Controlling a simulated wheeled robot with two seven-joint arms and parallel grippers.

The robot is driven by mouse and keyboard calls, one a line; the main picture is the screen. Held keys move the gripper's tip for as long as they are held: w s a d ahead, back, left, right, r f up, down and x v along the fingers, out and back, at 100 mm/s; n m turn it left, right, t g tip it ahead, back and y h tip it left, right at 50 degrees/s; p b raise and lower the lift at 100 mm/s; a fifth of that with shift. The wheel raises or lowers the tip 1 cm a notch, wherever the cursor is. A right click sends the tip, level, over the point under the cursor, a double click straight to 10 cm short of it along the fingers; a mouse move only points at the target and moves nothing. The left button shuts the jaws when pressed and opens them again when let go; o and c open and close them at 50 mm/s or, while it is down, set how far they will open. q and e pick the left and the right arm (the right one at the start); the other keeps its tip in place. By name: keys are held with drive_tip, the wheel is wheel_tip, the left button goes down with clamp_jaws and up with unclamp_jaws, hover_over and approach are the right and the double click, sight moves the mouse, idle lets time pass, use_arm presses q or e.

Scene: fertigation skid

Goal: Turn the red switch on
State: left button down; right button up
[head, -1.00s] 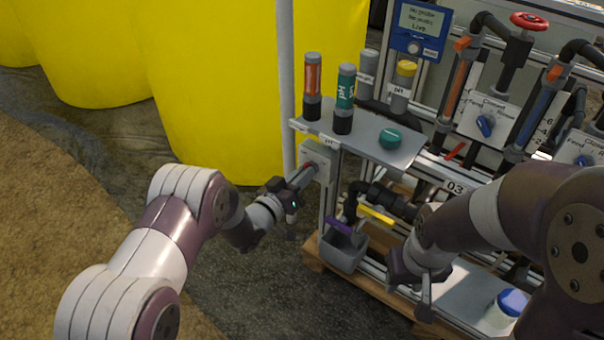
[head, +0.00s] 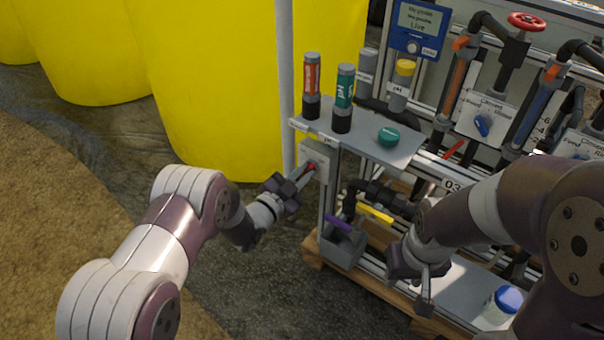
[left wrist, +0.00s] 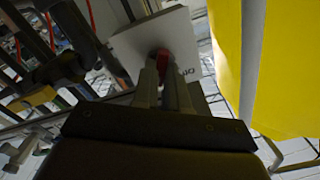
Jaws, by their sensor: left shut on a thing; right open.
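The red switch (head: 310,167) sits on a light grey box (head: 320,154) fixed to the left end of the skid frame, below the shelf. In the left wrist view the red switch (left wrist: 160,60) shows at the fingertips, in front of the pale box face (left wrist: 125,45). My left gripper (head: 302,175) is shut on the red switch, its two fingers (left wrist: 165,85) on either side of it. Part of the lettering on the box is hidden by the fingers. My right gripper (head: 428,285) is open and empty, low in front of the skid's lower shelf.
Orange and teal pen-like probes (head: 343,98) stand on the grey shelf (head: 365,148) above, near a green cap (head: 388,136). A grey bin (head: 343,248) hangs below the switch box. A large yellow tank (head: 215,90) stands behind. A white jar with a blue lid (head: 508,300) is at lower right.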

use_arm(q)
drive_tip(key=shift+f+m, duration=0.15)
drive_tip(key=shift+m, duration=1.35)
drive_tip(key=c, duration=1.2)
unclamp_jaws()
drive_tip(key=shift+o, duration=0.2)
drive_tip(key=shift+s+a+r, duration=0.2)
drive_tip(key=shift+s+a, duration=0.05)
drive_tip(key=shift+s, duration=0.1)
drive_tip(key=p+v, duration=0.4)
drive_tip(key=v, duration=0.8)
drive_tip(key=shift+p, duration=0.4)
